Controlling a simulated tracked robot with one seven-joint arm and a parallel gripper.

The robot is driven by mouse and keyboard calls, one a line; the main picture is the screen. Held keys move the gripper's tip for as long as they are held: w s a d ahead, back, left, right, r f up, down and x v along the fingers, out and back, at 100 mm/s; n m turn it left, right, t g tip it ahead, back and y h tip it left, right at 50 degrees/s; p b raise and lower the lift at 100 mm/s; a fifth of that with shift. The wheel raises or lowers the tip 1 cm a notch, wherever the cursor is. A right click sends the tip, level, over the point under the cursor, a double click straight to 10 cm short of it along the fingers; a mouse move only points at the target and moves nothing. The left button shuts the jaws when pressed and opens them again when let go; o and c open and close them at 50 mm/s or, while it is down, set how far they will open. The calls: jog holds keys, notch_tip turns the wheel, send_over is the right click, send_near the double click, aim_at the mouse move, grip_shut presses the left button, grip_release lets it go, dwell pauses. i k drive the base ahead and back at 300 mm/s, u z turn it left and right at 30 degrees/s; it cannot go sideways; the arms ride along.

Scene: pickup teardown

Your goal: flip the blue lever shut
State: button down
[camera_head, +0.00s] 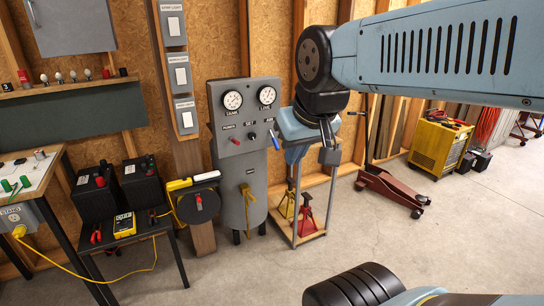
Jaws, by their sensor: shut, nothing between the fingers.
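The blue lever (274,139) is small and sits at the right side of the grey gauge panel (243,108), below the right-hand gauge. It slants steeply rather than lying level. My gripper (330,155) is shut and empty. It hangs below my wrist to the right of the panel, apart from the blue lever by a clear gap in the picture. How far it is from the panel in depth is hard to tell.
Two round gauges, a red knob (235,141) and a dark knob share the panel, above a grey tank (240,195). A small cart with red and yellow jack stands (307,216) is at right. A black reel (199,204) is at left. The floor in front is clear.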

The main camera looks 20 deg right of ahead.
aim_at(274, 141)
jog(key=u, duration=0.1)
jog(key=i, duration=1)
jog(key=z, duration=0.1)
